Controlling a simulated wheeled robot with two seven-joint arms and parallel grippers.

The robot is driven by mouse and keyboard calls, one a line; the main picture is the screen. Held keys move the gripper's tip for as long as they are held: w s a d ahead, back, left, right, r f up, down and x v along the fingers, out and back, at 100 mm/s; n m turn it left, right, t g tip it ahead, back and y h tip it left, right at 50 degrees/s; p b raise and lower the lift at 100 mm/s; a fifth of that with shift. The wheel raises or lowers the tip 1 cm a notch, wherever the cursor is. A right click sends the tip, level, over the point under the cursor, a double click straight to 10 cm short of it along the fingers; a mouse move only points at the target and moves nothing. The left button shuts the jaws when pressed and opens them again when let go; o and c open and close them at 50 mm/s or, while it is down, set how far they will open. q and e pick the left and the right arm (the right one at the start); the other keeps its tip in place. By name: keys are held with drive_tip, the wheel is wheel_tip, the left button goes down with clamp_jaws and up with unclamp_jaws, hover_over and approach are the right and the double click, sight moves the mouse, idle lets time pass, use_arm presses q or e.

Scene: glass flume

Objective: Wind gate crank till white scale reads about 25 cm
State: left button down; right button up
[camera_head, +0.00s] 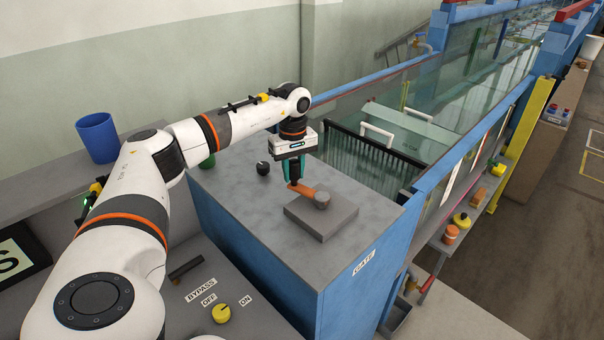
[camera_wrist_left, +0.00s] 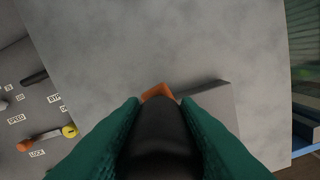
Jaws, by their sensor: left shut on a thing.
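The gate crank has an orange arm (camera_head: 304,190) and a grey hub (camera_head: 322,200) on a grey block (camera_head: 330,217), on top of the blue cabinet labelled GATE. My left gripper (camera_head: 294,184) points down over the arm's far-left end. In the left wrist view its green fingers are shut on the black crank handle (camera_wrist_left: 160,130), with a bit of the orange arm (camera_wrist_left: 157,92) beyond it. White strips (camera_head: 456,178) show on the flume's near side; I cannot tell which is the scale, and no reading is legible. My right gripper is out of view.
A black knob (camera_head: 263,168) stands on the cabinet top, left of the crank. The glass flume (camera_head: 420,100) runs behind and to the right. A blue cup (camera_head: 97,138) stands on the left ledge. A yellow knob (camera_head: 221,313) sits on the panel below.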

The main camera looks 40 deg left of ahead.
use_arm(q)
drive_tip(key=shift+r, duration=0.1)
drive_tip(key=c, duration=1.1)
unclamp_jaws()
drive_tip(key=shift+w+d, duration=0.1)
drive_tip(key=shift+r+b, duration=0.3)
drive_tip(key=shift+r, duration=0.15)
wheel_tip(320, 180, up, 10)
drive_tip(key=b, duration=0.2)
drive_tip(key=shift+f+b, duration=0.2)
drive_tip(key=shift+b, duration=0.2)
drive_tip(key=shift+r, duration=0.75)
